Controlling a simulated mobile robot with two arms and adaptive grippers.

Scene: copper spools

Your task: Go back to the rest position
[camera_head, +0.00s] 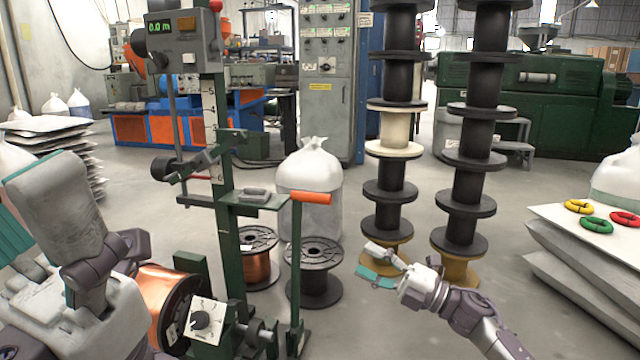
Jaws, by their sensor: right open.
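My right gripper (377,266) is open and empty, low in the middle right of the head view. Its fingers point left, and its arm comes in from the lower right. It appears in front of the foot of a tall stack of spools (390,190); I cannot tell how far apart they are. My left arm (65,235) fills the lower left, large and close to the camera.
A green winding machine (225,185) with a copper spool (165,300) stands close by my left arm. A second spool stack (472,180) stands right of the first. Grey floor lies open between.

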